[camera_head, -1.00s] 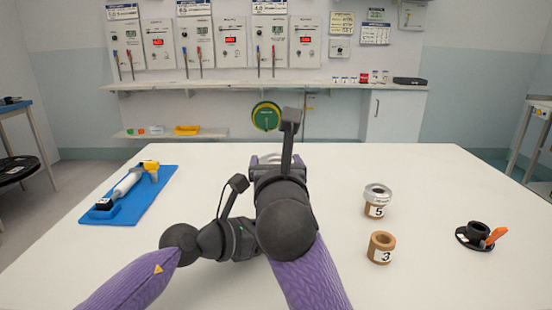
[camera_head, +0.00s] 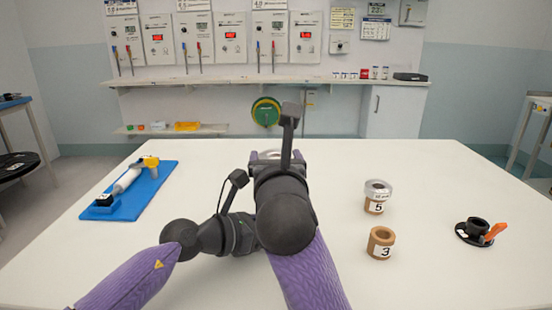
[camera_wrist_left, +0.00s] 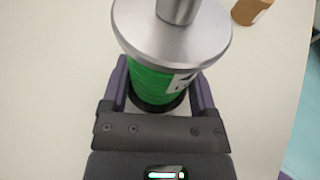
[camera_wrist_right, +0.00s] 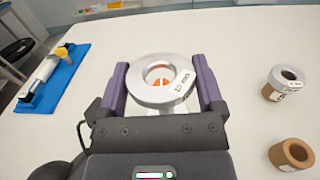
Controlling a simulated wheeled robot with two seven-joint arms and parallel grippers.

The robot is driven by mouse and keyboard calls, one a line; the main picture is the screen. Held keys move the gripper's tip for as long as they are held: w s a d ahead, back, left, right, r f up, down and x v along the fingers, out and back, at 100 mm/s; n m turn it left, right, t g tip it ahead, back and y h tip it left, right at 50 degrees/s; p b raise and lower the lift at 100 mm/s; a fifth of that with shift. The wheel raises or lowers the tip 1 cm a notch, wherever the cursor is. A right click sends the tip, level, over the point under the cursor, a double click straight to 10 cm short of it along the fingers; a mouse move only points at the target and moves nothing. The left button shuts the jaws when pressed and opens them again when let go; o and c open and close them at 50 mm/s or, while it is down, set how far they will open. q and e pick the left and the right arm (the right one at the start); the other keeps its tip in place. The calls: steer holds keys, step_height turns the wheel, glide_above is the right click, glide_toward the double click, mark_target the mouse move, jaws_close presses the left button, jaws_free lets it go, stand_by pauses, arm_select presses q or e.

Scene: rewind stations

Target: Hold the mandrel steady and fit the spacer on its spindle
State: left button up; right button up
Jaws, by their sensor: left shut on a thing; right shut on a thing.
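The mandrel (camera_wrist_left: 155,80) is a green roll under a wide silver flange, with a silver spindle (camera_wrist_left: 178,10) standing on the flange, in the left wrist view. My left gripper (camera_wrist_left: 162,95) is shut around the green part. The spacer (camera_wrist_right: 142,89) is a silver ring marked 10 mm, in the right wrist view. My right gripper (camera_wrist_right: 160,68) is shut on it from both sides. Something orange shows through its hole. No spacer shows on the spindle in the left wrist view. In the head view my arms hide the mandrel; my right gripper (camera_head: 276,158) points away over the table.
At right stand a brown core marked 3 (camera_head: 380,243), a core marked 5 (camera_head: 374,207) with a silver ring on top, and a black holder (camera_head: 476,228) with an orange lever. A blue tray (camera_head: 133,203) with a tool lies at left. The far table is clear.

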steer(key=shift+f, duration=0.9)
steer(key=shift+r, duration=0.15)
steer(key=shift+r, duration=0.45)
stand_by(1.1)
steer(key=shift+f, duration=0.25)
steer(key=shift+f, duration=0.25)
steer(key=o, duration=1)
steer(key=s, duration=1.2)
steer(key=shift+d, duration=0.4)
